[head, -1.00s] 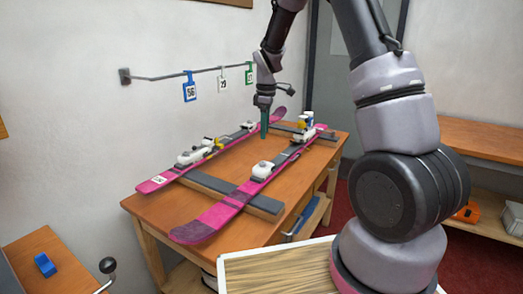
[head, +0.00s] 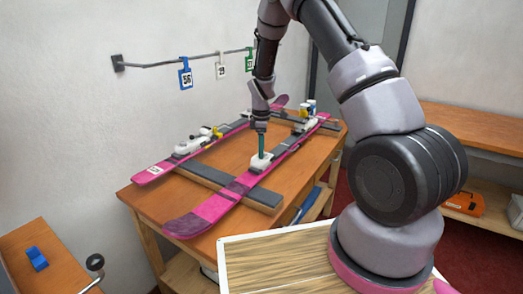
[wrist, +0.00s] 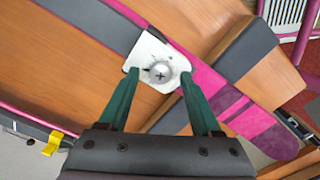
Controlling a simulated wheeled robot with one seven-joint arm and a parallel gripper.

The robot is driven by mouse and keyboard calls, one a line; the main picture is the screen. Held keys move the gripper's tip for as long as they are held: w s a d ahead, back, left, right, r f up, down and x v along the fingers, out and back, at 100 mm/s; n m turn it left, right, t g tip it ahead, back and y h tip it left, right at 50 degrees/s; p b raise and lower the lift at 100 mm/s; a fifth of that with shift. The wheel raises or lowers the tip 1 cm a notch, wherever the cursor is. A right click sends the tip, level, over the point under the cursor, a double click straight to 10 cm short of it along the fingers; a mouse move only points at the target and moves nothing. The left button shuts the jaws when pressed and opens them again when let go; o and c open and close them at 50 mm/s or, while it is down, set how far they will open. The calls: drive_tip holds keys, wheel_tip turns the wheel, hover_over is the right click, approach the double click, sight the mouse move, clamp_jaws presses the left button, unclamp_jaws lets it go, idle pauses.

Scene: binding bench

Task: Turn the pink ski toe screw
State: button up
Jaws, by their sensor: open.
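Two pink skis lie on dark rests on the wooden bench. The nearer ski (head: 205,213) has a white toe piece (head: 259,162). In the wrist view this toe piece (wrist: 142,57) shows a round grey screw (wrist: 160,75) with a cross slot and a small dial beside it. My gripper (head: 261,152) points down, right over the toe piece. In the wrist view its green fingers are open, one on each side of the screw, apart from each other. I cannot tell whether they touch the screw or how high they are above it.
The farther ski (head: 148,173) carries its binding with a yellow part. A heel piece (head: 305,118) stands farther along the nearer ski. Tags, one blue (head: 186,78), hang from a wall rail. A blue block (head: 37,258) lies on another bench at lower left. The bench between the skis is mostly clear.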

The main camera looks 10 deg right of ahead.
drive_tip(key=shift+f, duration=0.3)
clamp_jaws()
